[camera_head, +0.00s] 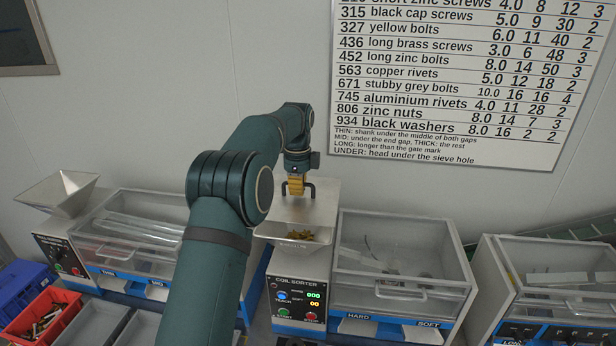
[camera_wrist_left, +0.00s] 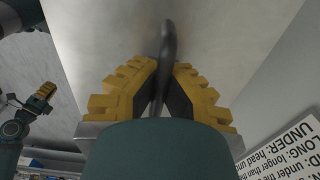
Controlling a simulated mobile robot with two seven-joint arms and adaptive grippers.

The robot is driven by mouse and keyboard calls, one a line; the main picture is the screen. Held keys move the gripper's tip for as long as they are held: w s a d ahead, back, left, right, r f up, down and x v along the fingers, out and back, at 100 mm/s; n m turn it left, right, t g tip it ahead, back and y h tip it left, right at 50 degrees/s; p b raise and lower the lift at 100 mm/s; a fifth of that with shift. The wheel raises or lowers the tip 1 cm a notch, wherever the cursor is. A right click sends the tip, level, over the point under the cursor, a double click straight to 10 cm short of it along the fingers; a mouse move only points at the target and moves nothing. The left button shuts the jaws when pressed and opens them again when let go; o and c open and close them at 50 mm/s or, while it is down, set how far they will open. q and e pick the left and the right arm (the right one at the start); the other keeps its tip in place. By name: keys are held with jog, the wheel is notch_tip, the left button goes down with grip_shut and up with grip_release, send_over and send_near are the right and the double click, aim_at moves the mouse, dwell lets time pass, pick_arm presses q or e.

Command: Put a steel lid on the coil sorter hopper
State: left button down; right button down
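The coil sorter (camera_head: 298,295) stands in the middle of the head view. Its hopper (camera_head: 268,229) holds small brass-coloured pieces, visible at the front. A flat grey steel lid (camera_head: 322,203) is over the back part of the hopper; whether it touches the rim I cannot tell. My left gripper (camera_head: 296,186) is shut on the lid's dark handle. In the left wrist view the left gripper's yellow fingers (camera_wrist_left: 160,88) close on both sides of the handle, with the grey lid (camera_wrist_left: 215,30) behind. My right gripper (camera_wrist_left: 44,92) shows small at the left, its opening unclear.
Clear-fronted bins (camera_head: 395,265) stand right of the sorter, others (camera_head: 130,235) left. Another open hopper (camera_head: 60,192) is at far left. Red (camera_head: 42,315) and blue (camera_head: 20,288) crates are lower left. A sign (camera_head: 465,80) hangs on the wall behind.

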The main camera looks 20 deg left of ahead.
aim_at(298, 198)
pick_arm(q)
jog(key=shift+s+r, duration=0.1)
jog(key=shift+r, duration=0.05)
jog(key=shift+s+f, duration=0.1)
jog(key=shift+f, duration=0.15)
jog(key=shift+f+b, duration=0.9)
jog(key=shift+f, duration=1)
jog(key=shift+f, duration=0.55)
jog(key=c, duration=1.1)
grip_release()
jog(key=shift+o, duration=0.2)
